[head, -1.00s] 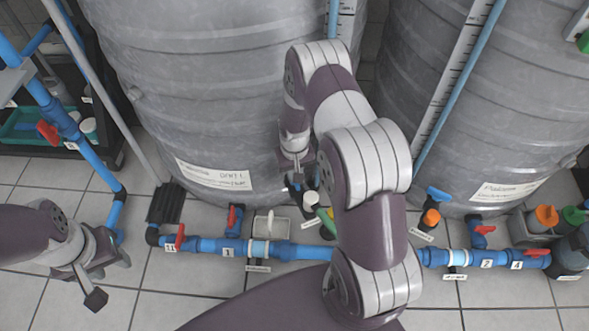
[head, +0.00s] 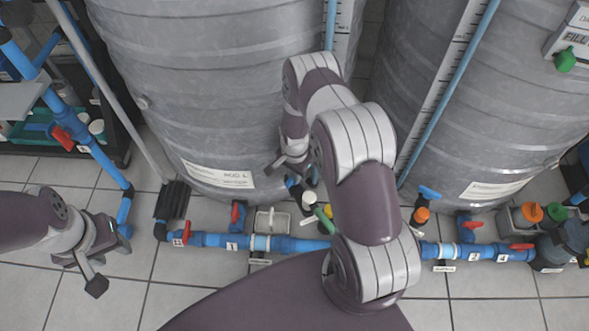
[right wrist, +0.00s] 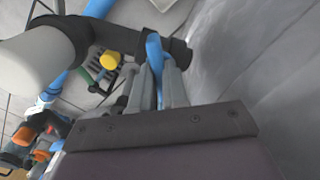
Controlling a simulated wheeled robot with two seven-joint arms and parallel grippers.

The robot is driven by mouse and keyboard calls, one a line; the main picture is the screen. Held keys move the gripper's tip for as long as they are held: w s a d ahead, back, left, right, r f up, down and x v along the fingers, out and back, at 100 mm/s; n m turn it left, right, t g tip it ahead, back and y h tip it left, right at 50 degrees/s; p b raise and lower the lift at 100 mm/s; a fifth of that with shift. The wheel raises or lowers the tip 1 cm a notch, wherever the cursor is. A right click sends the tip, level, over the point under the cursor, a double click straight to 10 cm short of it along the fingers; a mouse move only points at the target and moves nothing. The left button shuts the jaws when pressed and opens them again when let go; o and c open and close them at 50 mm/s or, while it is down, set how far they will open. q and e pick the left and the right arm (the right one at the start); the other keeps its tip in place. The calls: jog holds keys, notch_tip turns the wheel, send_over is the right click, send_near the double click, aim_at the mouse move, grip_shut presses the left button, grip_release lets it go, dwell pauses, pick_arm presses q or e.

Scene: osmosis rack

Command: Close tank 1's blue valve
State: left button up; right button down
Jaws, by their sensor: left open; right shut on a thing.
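The left grey tank (head: 200,100) stands above the pipe marked 1. Tank 1's blue valve handle (right wrist: 154,52) shows in the right wrist view, on a black fitting (right wrist: 178,50) by the tank wall. My right gripper (right wrist: 155,85) is shut on this handle, one finger on each side. In the head view my right gripper (head: 284,166) is low at the tank's front right, and my own arm hides part of the valve area. My left gripper (head: 108,262) is open and empty above the floor at the left.
A blue pipe (head: 205,240) with red valves (head: 182,233) runs along the floor in front of the tanks. The right tank (head: 490,90) has another blue handle (head: 429,193) near its base. A dark shelf (head: 112,135) stands at the left. Floor tiles at the front are clear.

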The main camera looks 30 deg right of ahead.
jog(key=m+p, duration=0.1)
jog(key=m, duration=0.4)
jog(key=shift+s+m+p, duration=0.1)
jog(key=shift+m+p, duration=0.2)
jog(key=shift+p, duration=0.1)
dwell(0.4)
jog(key=c, duration=1.1)
grip_release()
jog(key=shift+f, duration=0.1)
jog(key=shift+c, duration=0.2)
notch_tip(320, 180, up, 13)
jog(key=p, duration=0.5)
jog(key=shift+f, duration=0.1)
